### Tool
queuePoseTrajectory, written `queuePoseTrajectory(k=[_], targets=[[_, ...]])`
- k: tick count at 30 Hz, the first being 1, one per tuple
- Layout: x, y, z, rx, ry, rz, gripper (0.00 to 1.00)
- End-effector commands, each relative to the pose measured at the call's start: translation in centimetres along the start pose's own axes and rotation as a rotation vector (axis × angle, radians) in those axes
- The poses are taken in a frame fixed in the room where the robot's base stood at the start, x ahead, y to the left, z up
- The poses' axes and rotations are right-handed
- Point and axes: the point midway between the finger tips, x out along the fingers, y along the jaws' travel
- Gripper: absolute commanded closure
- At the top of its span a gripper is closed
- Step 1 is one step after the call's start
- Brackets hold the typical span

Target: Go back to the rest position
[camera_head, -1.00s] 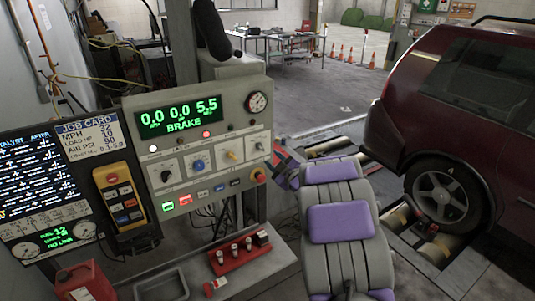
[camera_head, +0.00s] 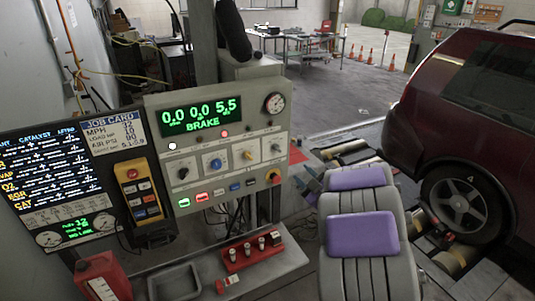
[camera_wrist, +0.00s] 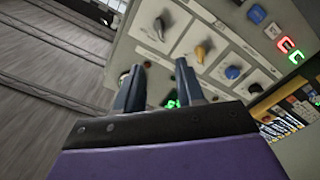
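My gripper (camera_head: 308,180) is just right of the control panel (camera_head: 215,100) in the head view, apart from its face. In the wrist view my gripper (camera_wrist: 158,78) has its two dark fingers spread with nothing held between them. The panel display reads 0.0 0.0 5.5 BRAKE. Below it are a black knob (camera_head: 183,172), a blue knob (camera_head: 215,164), a yellow knob (camera_head: 247,156) and a grey knob (camera_head: 276,148). My purple and grey arm fills the lower middle of the head view and hides the floor behind it.
A dark red car (camera_head: 465,110) stands at the right with its wheel at the rollers (camera_head: 450,262). A bench (camera_head: 295,262) below the panel bears a red block (camera_head: 250,252) and a grey tray (camera_head: 175,282). A red can (camera_head: 100,275) is at lower left. Open floor lies behind.

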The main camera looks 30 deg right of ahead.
Motion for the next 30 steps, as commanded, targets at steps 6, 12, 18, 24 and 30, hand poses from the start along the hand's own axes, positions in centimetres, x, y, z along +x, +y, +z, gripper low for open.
queuePoseTrajectory(k=[6,12,18,24,30], targets=[[0.1,0.0,-0.1,-0.002,-0.011,-0.001,0.62],[0.4,0.3,-0.7,-0.009,-0.165,-0.004,0.62],[-1.2,0.0,-1.5,0.03,-0.428,0.003,0.62],[-4.8,-1.6,-3.0,0.124,-0.672,0.001,0.62],[-10.3,-5.4,-5.2,0.253,-0.908,-0.044,0.62]])
